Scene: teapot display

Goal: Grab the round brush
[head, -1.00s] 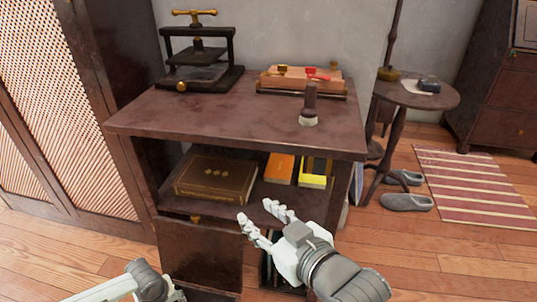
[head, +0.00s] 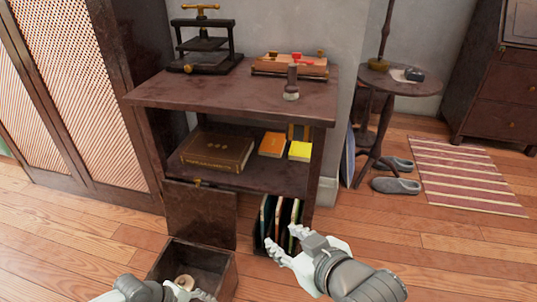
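A round brush (head: 291,83) with a dark upright handle and pale round base stands on the front right part of the dark wooden cabinet top (head: 215,100). My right gripper (head: 286,242) is open and empty, its fingers spread. In the picture it is well below the brush, in front of the lower shelf of upright books. My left gripper (head: 192,293) is at the bottom edge by an open box-like drawer; it is partly cut off, and its opening is unclear.
A small press (head: 203,45) and a wooden box with red items (head: 291,65) stand behind on the top. A large brown book (head: 215,151) and smaller books (head: 272,145) lie on the shelf below. A round side table (head: 410,83) stands right.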

